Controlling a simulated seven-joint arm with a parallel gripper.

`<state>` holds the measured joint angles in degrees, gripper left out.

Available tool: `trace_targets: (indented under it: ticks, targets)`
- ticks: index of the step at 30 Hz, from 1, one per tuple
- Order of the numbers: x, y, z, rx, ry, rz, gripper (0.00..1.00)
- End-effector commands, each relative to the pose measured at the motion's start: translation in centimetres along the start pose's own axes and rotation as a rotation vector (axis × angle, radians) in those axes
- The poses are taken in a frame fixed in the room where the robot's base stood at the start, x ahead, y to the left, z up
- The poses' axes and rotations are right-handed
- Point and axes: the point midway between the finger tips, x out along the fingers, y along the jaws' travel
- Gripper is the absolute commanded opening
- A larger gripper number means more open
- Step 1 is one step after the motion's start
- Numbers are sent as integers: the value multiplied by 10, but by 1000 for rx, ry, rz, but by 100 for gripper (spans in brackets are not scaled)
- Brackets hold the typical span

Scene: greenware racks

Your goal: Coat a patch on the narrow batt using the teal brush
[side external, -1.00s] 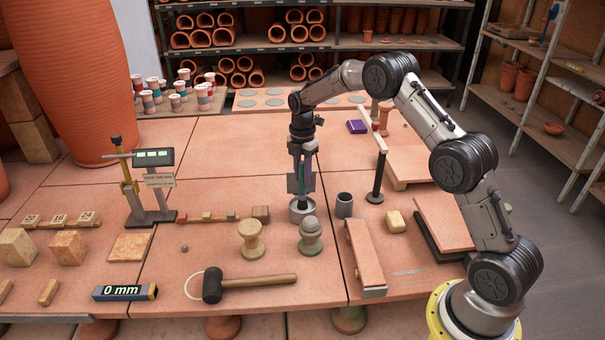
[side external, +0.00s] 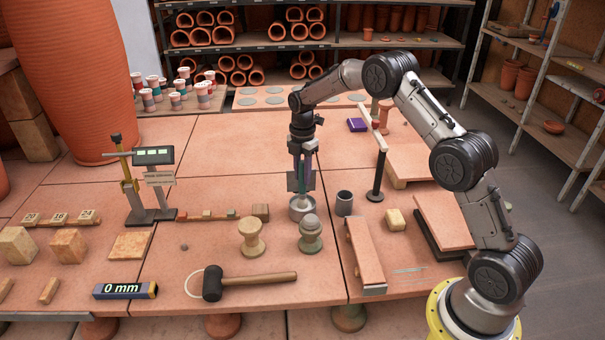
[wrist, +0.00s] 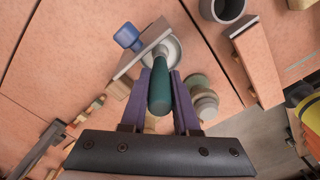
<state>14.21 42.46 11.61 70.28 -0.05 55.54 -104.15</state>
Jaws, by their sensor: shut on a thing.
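My gripper (side external: 301,188) points straight down over a round metal pot (side external: 301,212). In the wrist view my gripper (wrist: 160,90) is shut on the teal handle of the brush (wrist: 160,94). The brush's lower end is at the pot's mouth; its bristles are hard to make out. The pot (wrist: 174,50) shows behind the handle in the wrist view. The narrow batt (side external: 369,252) is a long terracotta-coloured plank, right of and nearer than the pot. It also shows at the wrist view's upper right (wrist: 258,65).
A grey cup (side external: 344,204), a greenish spool (side external: 310,236) and a tan spool (side external: 251,238) stand near the pot. A dark post with a pale bar (side external: 377,178) rises behind the batt. A mallet (side external: 213,284) lies in front. A yellow block (side external: 395,220) sits right of the batt.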

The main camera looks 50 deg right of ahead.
Motion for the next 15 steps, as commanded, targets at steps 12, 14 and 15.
trace_targets:
  ticks: [12,14,15]
  targets:
    - [0,-1,0,0,1,-3,0]
    - [-4,-1,0,0,1,-3,0]
    - [-7,0,0,0,1,-3,0]
